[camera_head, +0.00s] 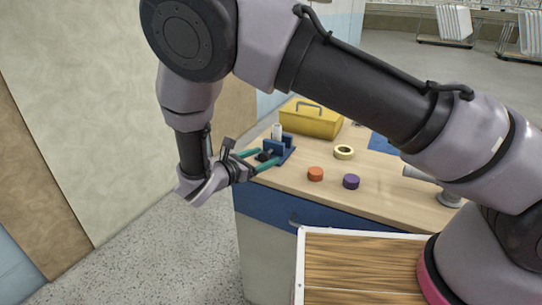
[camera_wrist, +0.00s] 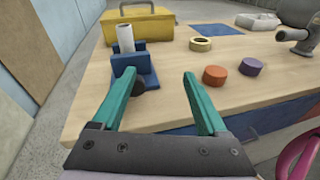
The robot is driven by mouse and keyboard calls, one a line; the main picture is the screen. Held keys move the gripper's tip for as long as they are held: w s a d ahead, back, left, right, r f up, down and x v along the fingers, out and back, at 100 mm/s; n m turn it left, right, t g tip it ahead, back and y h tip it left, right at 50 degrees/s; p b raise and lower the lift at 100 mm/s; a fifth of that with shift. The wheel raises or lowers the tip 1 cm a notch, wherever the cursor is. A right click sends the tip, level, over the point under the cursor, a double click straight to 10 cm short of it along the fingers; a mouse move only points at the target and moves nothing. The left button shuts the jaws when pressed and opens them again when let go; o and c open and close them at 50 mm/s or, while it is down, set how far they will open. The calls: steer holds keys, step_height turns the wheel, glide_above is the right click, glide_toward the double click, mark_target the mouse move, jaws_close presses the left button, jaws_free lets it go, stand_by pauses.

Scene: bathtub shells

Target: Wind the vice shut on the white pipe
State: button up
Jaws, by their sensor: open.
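The blue vice (camera_head: 279,149) stands at the near left corner of the wooden bench top, and it also shows in the wrist view (camera_wrist: 143,67). The white pipe (camera_wrist: 126,38) stands upright in it, and its top shows in the head view (camera_head: 276,131). A dark round knob (camera_wrist: 139,86) sits on the near side of the vice. My gripper (camera_wrist: 165,84) is open, with its two teal fingers pointing at the vice. The left finger is close to the knob, and the right finger is well to its right. I cannot tell whether the left finger touches it.
A yellow toolbox (camera_head: 312,117) stands behind the vice. A yellow tape ring (camera_head: 344,152), an orange disc (camera_head: 315,174) and a purple disc (camera_head: 351,181) lie to the right on the bench (camera_head: 385,205). A grey metal fixture (camera_head: 447,197) stands at the right.

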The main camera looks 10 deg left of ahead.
mark_target(263, 158)
steer(key=s+a+f+n+t+y, duration=0.3)
steer(key=a+f+n, duration=0.1)
steer(key=x, duration=1.1)
steer(key=shift+a, duration=0.1)
jaws_close()
steer(key=m, duration=0.4)
steer(key=shift+m, duration=2.5)
